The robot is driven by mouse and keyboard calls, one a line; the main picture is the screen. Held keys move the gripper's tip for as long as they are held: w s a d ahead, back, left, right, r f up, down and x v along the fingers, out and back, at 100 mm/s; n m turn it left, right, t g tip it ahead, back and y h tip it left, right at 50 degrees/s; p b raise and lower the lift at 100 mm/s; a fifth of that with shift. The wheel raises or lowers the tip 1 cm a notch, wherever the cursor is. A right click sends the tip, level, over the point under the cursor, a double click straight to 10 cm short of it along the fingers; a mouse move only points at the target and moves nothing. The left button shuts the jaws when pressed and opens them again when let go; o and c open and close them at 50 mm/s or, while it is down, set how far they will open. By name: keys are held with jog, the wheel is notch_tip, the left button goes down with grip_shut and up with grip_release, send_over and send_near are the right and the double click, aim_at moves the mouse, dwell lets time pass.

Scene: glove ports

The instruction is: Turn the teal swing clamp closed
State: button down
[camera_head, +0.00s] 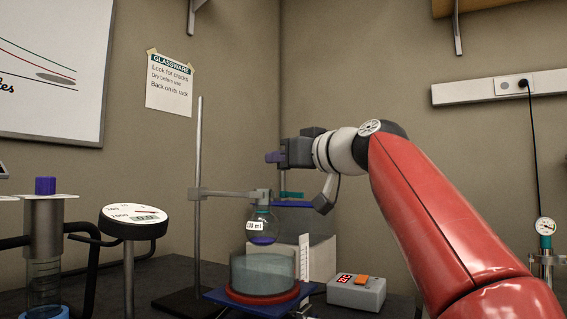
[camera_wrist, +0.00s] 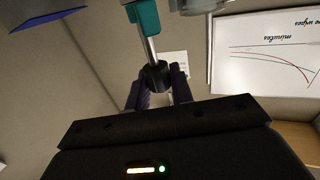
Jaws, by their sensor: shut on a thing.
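The teal swing clamp (camera_wrist: 147,17) shows at the top of the wrist view, with a metal rod ending in a black knob (camera_wrist: 154,76). My gripper (camera_wrist: 161,88) has its two purple fingers on either side of this knob and is shut on it. In the head view the teal clamp (camera_head: 291,194) is a small teal bar above a blue plate, below my gripper (camera_head: 272,157). There the knob and the rod's upper part are hidden by my gripper. I cannot tell how far the clamp is turned.
A round flask (camera_head: 262,227) hangs from a stand (camera_head: 199,150) over a glass bath (camera_head: 264,273), just left below my gripper. A grey box with a red display (camera_head: 357,292) stands to the right. A dial gauge (camera_head: 134,221) stands at left. Above my gripper is bare wall.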

jog(key=m+t+h, duration=0.1)
jog(key=m+h+p, duration=0.1)
jog(key=h, duration=0.1)
jog(key=shift+a+r+t, duration=0.1)
jog(key=shift+r+t, duration=0.1)
jog(key=shift+t, duration=0.2)
jog(key=shift+m+t+h+p, duration=0.7)
jog(key=shift+m+h+p, duration=0.95)
jog(key=shift+h, duration=0.75)
jog(key=shift+f+m+h, duration=0.2)
jog(key=shift+m+h, duration=1.55)
jog(key=shift+h, duration=0.75)
jog(key=shift+m+g+h+p, duration=0.45)
jog(key=shift+m+h, duration=0.95)
jog(key=shift+h, duration=0.7)
jog(key=shift+f+h, duration=0.1)
jog(key=shift+h, duration=0.2)
jog(key=c, duration=1.3)
grip_release()
jog(key=shift+o, duration=0.2)
